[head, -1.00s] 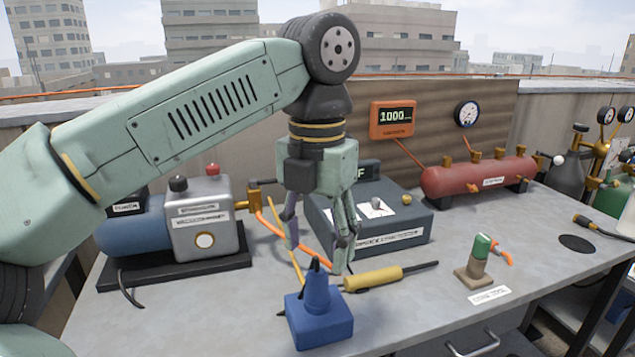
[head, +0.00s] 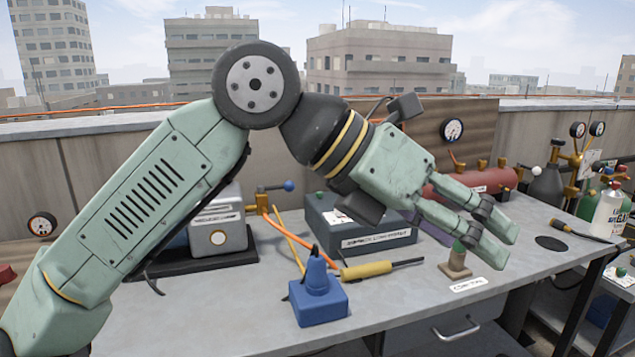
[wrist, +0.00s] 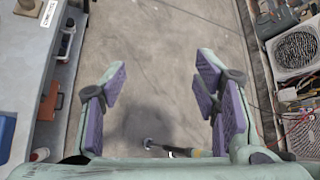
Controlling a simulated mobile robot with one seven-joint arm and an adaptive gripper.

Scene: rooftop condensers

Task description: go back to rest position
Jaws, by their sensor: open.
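My gripper (head: 504,244) is raised above the right part of the workbench in the head view, tilted down toward the right. Its fingers are apart. In the wrist view the purple-padded fingers stand wide on either side (wrist: 160,78), with nothing between them but concrete floor below. In the head view my arm rises from the lower left, bends at the top and slopes down to the right.
The grey bench (head: 400,310) holds a blue block with a cone (head: 318,294), a yellow-handled tool (head: 366,270), a dark box (head: 370,238), a silver pump (head: 212,235), a red tank (head: 478,184) and a small tan stand (head: 455,270). Bottles (head: 608,212) stand at right.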

